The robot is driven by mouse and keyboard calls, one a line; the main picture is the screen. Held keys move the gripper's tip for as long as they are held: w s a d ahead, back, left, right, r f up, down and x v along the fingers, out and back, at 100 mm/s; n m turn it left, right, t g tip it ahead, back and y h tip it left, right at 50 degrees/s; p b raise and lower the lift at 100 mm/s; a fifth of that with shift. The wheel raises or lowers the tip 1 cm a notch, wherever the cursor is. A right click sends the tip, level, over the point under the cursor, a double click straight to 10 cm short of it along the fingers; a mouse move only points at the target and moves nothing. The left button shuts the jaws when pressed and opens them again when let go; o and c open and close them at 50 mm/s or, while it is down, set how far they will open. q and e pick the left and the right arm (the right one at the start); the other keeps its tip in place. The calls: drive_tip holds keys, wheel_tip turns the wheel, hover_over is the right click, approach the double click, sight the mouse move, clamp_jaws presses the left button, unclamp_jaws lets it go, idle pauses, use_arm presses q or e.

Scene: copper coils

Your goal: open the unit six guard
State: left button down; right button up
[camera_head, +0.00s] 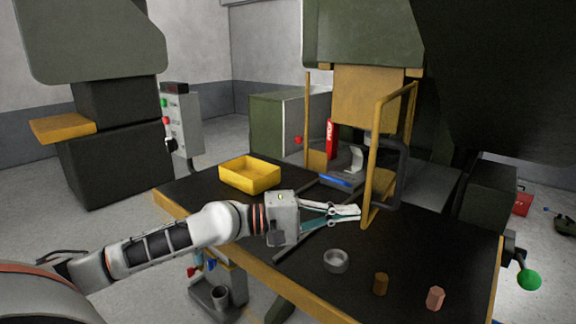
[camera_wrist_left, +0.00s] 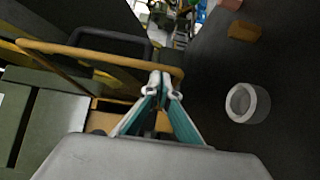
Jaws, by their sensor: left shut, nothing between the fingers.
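The guard is a yellow tubular frame (camera_head: 374,150) with a dark loop handle (camera_head: 402,175), at the front of the green press (camera_head: 362,35). In the head view it is seen at a steep angle and stands out from the press on the right side. A unit number is not readable. My left gripper (camera_head: 358,213) is shut and empty, its tips beside the frame's lower front corner. In the left wrist view the tips (camera_wrist_left: 160,84) overlap the yellow frame (camera_wrist_left: 90,50); I cannot tell whether they touch it. My right gripper is not in view.
The dark bench (camera_head: 310,285) holds a yellow tray (camera_head: 249,176), a grey metal ring (camera_head: 336,261), a brown block (camera_head: 380,284) and a copper-coloured block (camera_head: 435,298). A blue-edged fixture (camera_head: 338,181) and a red upright part (camera_head: 331,140) sit under the press.

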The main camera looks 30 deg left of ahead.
use_arm(q)
drive_tip(key=shift+d, duration=0.3)
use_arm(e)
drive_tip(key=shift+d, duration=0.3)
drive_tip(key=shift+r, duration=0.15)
